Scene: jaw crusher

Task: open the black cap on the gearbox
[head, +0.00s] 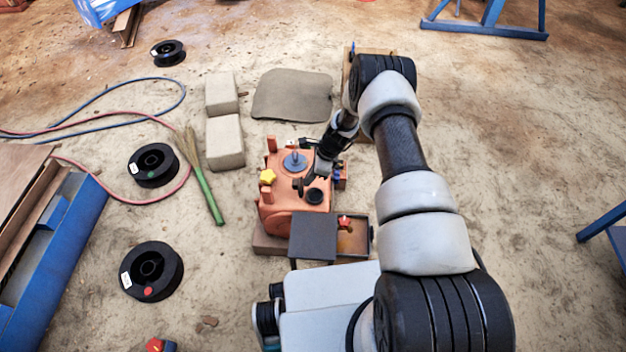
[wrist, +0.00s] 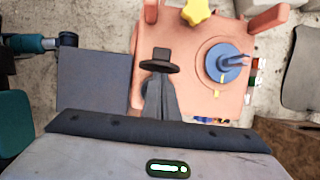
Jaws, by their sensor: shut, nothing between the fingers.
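The gearbox is an orange box (head: 283,217) on the ground ahead, also in the wrist view (wrist: 205,92). The black cap (head: 298,186) shows nearly edge-on, with a stub on its far face, at the middle of the wrist view (wrist: 161,67). It appears tipped up beside a round black opening or collar (head: 315,196) on the gearbox top. My gripper (head: 309,180) is shut and empty, with its fingertips close beside the cap in the wrist view (wrist: 159,78). I cannot tell if they touch it. The fingers hide the gearbox top just below the cap.
A blue round fitting (head: 294,161) and a yellow star knob (head: 267,177) stand on the gearbox. A dark flat panel (head: 313,237) and an open tray (head: 366,224) lie at its near side. Beige blocks (head: 226,141) and a green-handled brush (head: 206,187) lie to the left.

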